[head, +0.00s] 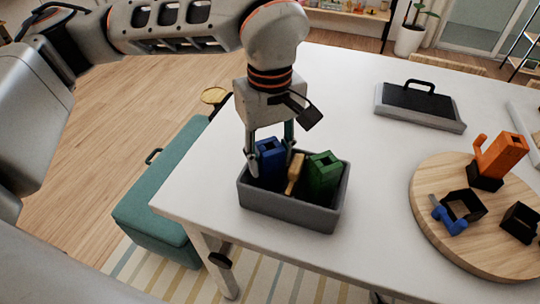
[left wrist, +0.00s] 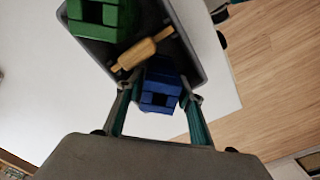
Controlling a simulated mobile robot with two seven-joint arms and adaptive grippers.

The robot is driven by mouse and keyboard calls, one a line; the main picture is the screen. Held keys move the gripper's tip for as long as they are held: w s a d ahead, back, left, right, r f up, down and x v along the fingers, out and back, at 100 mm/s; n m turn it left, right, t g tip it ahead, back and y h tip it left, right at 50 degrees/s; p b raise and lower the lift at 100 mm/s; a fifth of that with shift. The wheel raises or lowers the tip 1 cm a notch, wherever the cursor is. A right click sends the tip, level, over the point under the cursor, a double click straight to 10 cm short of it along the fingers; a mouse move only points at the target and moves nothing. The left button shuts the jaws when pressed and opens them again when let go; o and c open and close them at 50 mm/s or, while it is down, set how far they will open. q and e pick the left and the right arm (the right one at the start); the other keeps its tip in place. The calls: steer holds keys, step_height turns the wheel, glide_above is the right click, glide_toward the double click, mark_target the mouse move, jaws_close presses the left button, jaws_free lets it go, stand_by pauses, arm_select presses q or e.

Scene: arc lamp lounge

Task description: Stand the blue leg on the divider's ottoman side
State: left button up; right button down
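The blue leg (head: 269,162) stands upright in the grey crate (head: 290,211), on the left side of the wooden divider (head: 295,174), the side toward the teal ottoman (head: 165,190). A green leg (head: 323,176) stands on the divider's other side. My left gripper (head: 270,154) reaches down over the blue leg, a finger on either side of it. In the left wrist view the blue leg (left wrist: 160,88) is between the fingers, with narrow gaps showing, so the gripper looks open. The leg's foot is hidden in the crate. My right gripper is not in view.
A round wooden board (head: 440,245) at the right holds an orange piece (head: 502,152), black holders and a small blue part (head: 449,220). A grey and black handled case (head: 420,103) lies further back. The white table (head: 345,105) is clear between these and the crate.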

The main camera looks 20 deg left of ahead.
arm_select(q)
step_height(320, 180, up, 12)
stand_by(0.5)
steer(key=shift+r, duration=0.1)
